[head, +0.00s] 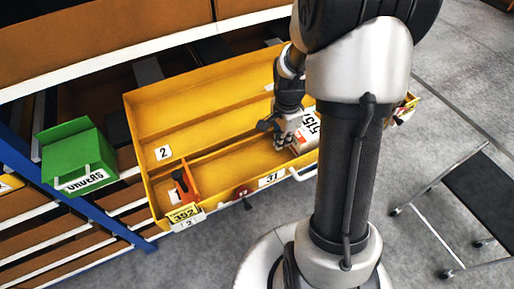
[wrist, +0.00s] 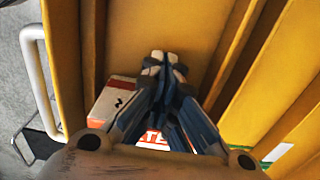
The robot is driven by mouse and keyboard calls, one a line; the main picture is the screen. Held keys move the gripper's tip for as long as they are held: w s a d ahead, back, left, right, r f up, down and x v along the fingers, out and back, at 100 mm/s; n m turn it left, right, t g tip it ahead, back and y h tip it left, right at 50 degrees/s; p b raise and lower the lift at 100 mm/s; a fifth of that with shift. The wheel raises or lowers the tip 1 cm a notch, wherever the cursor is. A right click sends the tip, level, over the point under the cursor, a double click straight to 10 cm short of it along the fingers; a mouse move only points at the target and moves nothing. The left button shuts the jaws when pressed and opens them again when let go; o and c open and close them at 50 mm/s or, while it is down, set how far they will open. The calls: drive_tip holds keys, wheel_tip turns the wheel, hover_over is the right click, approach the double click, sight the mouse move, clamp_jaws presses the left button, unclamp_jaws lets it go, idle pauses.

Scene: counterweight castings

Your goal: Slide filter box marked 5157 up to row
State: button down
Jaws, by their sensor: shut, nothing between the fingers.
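The filter box (head: 305,134), white and red with a label reading "515" before my arm hides the rest, lies in the front compartment of the yellow drawer (head: 216,163). It also shows in the wrist view (wrist: 118,97), partly covered by my fingers, with part of a red label below them. My gripper (head: 277,128) is shut and empty, at the left end of the box in the head view. The fingertips (wrist: 165,62) reach past the box's edge over the bare yellow floor; I cannot tell whether they touch the box. No row of boxes is clearly visible; my arm hides the drawer's right part.
An orange item (head: 184,184) with a black part sits at the compartment's left end. A green bin (head: 78,157) stands left of the drawer. The compartment floor between the orange item and my gripper is clear.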

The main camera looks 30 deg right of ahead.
drive_tip(key=d+p, duration=0.2)
drive_tip(key=d, duration=2)
drive_tip(key=shift+s+d+p, duration=0.1)
drive_tip(key=shift+d+p, duration=0.2)
drive_tip(key=shift+p, duration=0.05)
drive_tip(key=shift+a, duration=0.15)
